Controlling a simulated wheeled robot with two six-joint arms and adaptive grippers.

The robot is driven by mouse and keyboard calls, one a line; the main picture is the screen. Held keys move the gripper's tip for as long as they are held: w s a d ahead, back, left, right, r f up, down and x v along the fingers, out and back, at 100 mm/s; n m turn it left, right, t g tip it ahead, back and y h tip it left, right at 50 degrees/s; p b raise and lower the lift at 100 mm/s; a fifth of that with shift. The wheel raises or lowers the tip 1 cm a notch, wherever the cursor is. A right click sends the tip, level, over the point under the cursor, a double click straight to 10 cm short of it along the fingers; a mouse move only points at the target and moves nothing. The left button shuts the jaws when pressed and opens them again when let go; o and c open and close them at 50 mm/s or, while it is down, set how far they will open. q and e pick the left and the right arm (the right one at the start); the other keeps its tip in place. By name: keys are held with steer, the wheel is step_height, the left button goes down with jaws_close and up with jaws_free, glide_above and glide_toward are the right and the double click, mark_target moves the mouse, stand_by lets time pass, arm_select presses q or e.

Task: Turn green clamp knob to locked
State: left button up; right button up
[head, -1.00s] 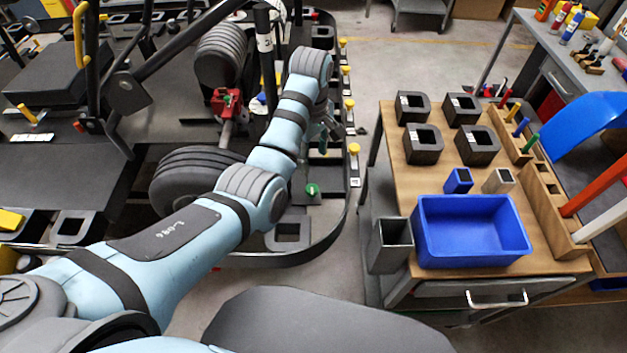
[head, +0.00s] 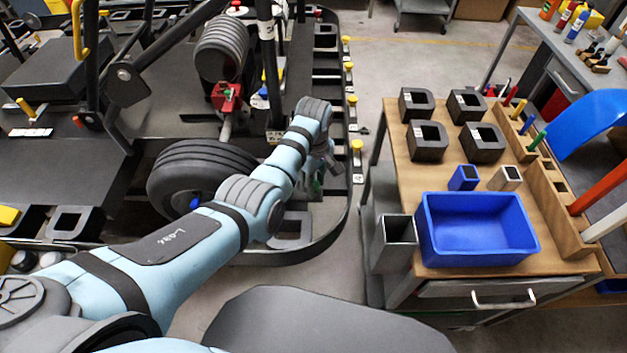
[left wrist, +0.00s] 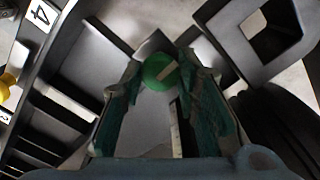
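My right gripper is not in view.
The dark curved stand rim (head: 345,215) and a row of yellow knobs (head: 357,146) lie close right of my left gripper. A kart tyre (head: 195,170) is to its left.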

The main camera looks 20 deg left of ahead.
arm_select(q)
steer(key=c, duration=0.3)
steer(key=m+p, duration=0.2)
steer(key=m, duration=0.1)
steer(key=shift+r, duration=0.15)
steer(key=m+p, duration=0.1)
steer(key=m, duration=0.3)
steer(key=m+p, duration=0.1)
steer(key=m, duration=0.4)
steer(key=shift+m, duration=0.3)
steer(key=m, duration=0.5)
steer(key=shift+m, duration=0.3)
